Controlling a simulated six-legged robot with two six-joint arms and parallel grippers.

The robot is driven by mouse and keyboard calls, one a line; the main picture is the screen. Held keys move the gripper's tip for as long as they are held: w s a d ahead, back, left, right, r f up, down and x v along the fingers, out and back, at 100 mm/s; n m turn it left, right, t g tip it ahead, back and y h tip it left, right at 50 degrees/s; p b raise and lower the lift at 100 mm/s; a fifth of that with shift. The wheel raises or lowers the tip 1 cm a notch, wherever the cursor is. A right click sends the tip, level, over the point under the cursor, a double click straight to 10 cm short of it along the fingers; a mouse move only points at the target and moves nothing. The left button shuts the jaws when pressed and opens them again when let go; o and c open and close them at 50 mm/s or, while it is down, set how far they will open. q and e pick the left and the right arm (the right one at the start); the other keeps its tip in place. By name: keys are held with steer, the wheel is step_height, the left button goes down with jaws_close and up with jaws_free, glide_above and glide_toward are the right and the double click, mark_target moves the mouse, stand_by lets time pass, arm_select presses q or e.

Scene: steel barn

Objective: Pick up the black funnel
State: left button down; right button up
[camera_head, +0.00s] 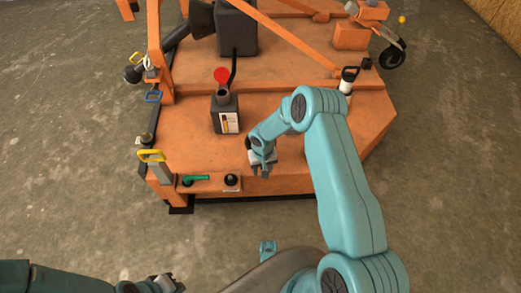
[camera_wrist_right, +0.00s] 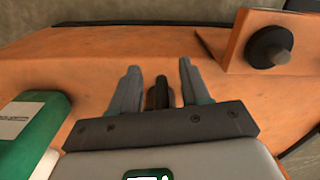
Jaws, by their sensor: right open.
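The black piece that best fits the black funnel (camera_head: 231,180) is small, with a wide round base and a narrow stub.
The orange machine deck (camera_head: 290,130) carries a dark box (camera_head: 226,118) with a red disc. A green labelled container (camera_wrist_right: 35,120) is left in the wrist view. Concrete floor (camera_head: 60,200) is clear at left.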

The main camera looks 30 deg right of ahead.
steer(key=shift+f, duration=0.15)
jaws_close()
